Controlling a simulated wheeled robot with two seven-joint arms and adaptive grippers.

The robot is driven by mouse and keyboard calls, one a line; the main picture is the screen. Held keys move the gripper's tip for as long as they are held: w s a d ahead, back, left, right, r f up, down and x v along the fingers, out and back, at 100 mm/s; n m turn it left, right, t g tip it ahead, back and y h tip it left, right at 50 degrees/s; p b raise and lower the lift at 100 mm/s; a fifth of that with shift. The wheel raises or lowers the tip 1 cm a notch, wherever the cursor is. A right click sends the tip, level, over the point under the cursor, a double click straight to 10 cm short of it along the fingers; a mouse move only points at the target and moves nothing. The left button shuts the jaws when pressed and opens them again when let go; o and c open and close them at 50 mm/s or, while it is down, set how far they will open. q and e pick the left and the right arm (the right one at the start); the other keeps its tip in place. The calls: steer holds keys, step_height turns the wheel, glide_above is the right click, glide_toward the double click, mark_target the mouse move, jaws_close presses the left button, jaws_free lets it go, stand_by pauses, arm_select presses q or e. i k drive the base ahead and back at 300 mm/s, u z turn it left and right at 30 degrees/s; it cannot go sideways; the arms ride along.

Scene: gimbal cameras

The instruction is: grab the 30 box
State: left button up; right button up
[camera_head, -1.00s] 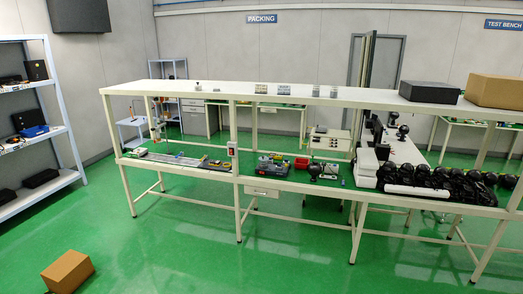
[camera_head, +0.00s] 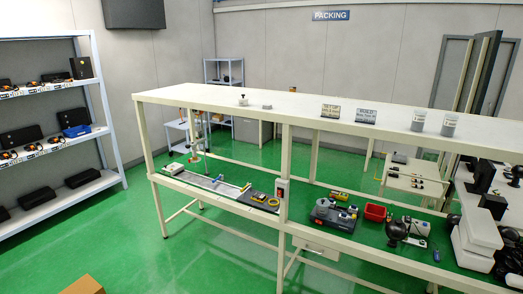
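A brown cardboard box (camera_head: 83,285) lies on the green floor at the bottom left of the head view, cut off by the lower edge so only its top part shows. No number 30 is readable on it or on any other box in view. Neither of my grippers shows in the view.
A long cream workbench (camera_head: 215,101) with a lower shelf crosses the middle and right. It carries tools, a red bin (camera_head: 376,212) and white blocks (camera_head: 480,233). A shelf rack (camera_head: 95,90) with black boxes stands at the left. The green floor (camera_head: 150,262) between them is clear.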

mark_target(257, 196)
steer(key=u, duration=0.15)
steer(key=i, duration=2.3)
steer(key=u, duration=0.05)
